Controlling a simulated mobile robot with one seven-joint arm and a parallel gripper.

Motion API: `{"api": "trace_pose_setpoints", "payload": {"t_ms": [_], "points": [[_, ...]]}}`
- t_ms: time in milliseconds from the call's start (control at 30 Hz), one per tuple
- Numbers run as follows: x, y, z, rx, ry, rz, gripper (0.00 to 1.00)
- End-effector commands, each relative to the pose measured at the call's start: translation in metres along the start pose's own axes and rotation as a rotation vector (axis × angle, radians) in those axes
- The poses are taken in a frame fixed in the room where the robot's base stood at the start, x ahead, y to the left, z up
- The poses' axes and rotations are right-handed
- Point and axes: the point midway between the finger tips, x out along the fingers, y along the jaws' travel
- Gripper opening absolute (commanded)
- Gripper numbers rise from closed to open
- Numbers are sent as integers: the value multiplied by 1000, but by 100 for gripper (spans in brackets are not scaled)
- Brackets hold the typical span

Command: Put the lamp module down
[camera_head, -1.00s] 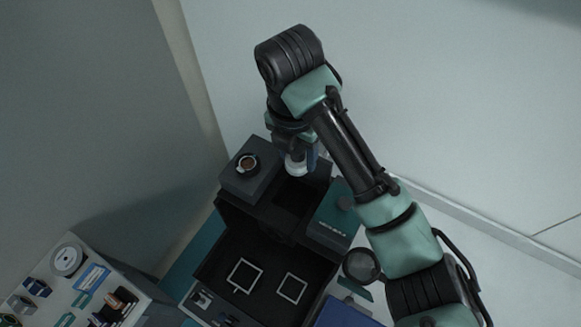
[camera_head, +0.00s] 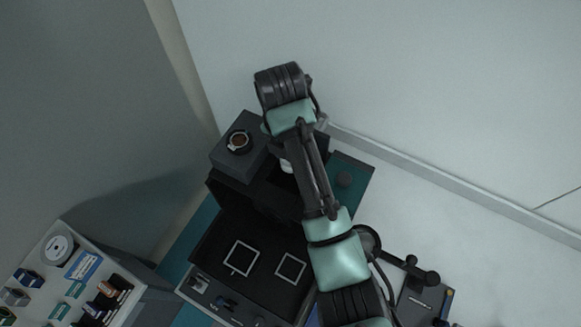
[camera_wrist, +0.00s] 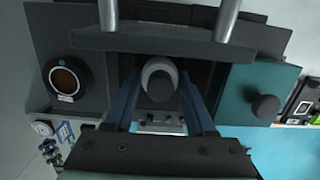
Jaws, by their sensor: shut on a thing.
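My gripper (camera_wrist: 160,100) is shut on the lamp module (camera_wrist: 152,68), which shows as a pale round ring with a dark centre between my blue fingers. In the head view a small pale part of the lamp module (camera_head: 286,164) shows beside my forearm. It is over the dark housing, between a grey block and a teal cover. My arm hides most of the module and the fingers in the head view. I cannot tell whether the module's underside touches anything.
The grey block (camera_head: 226,161) with a brown round port stands left of the module. The teal cover (camera_head: 357,176) with a black knob is to the right. An open dark bay (camera_head: 215,255) with two pale square frames lies in front. A shelf of small parts (camera_head: 40,262) is at lower left.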

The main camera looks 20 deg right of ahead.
Motion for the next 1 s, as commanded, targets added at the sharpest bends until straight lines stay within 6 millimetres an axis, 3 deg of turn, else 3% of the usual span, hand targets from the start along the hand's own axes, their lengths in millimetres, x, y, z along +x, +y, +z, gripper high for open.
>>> {"api": "trace_pose_setpoints", "payload": {"t_ms": [500,1000], "points": [[52,0,-6,0,-2,0,0],[61,0,-7,0,-4,2,0]]}}
